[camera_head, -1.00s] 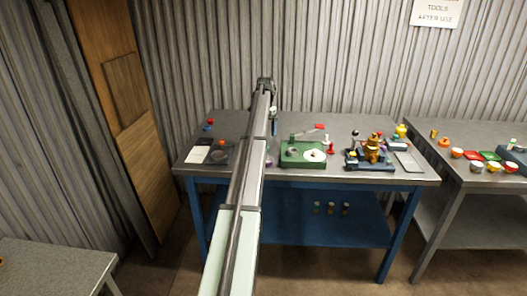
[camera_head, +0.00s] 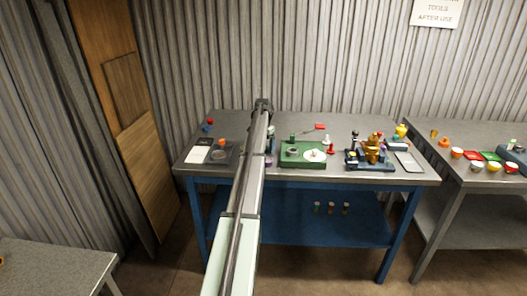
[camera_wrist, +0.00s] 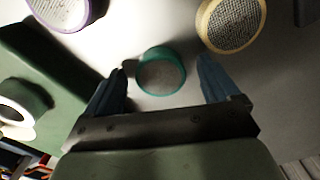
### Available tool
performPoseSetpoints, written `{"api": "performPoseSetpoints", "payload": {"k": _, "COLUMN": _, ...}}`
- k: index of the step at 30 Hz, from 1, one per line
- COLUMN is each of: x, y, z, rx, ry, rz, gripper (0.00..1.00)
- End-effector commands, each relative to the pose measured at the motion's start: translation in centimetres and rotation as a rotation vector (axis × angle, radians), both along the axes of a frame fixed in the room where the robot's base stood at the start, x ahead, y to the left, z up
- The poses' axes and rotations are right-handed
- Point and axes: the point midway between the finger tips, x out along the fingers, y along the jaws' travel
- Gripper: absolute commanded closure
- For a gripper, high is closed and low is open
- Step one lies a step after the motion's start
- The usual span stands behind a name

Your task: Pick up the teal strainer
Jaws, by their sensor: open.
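The teal strainer (camera_wrist: 161,71) is a small round ring with a grey mesh, lying on the grey bench top in the wrist view. My gripper (camera_wrist: 162,78) is open, with one blue-grey finger to the left and one to the right of the strainer. The strainer appears just beyond or between the fingertips, and I see no clear contact. In the head view my arm's far end (camera_head: 263,104) is over the bench, and I cannot make out the teal strainer there.
In the wrist view, a purple-rimmed strainer (camera_wrist: 67,12) lies upper left and a yellow-rimmed one (camera_wrist: 232,22) upper right. A green plate (camera_wrist: 50,85) lies to the left. In the head view, a green fixture (camera_head: 303,152) and a brass valve assembly (camera_head: 371,152) stand right of my arm.

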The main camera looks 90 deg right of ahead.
Motion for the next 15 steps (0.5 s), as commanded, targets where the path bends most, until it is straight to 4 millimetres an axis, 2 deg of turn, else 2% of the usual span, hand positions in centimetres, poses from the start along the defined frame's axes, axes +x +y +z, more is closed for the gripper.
{"api": "performPoseSetpoints", "payload": {"k": 4, "x": 0.0, "y": 0.0, "z": 0.04, "rx": 0.0, "ry": 0.0, "rz": 0.0, "gripper": 0.13}}
{"api": "performPoseSetpoints", "payload": {"k": 15, "x": -0.01, "y": 0.0, "z": 0.07, "rx": 0.0, "ry": 0.0, "rz": 0.0, "gripper": 0.49}}
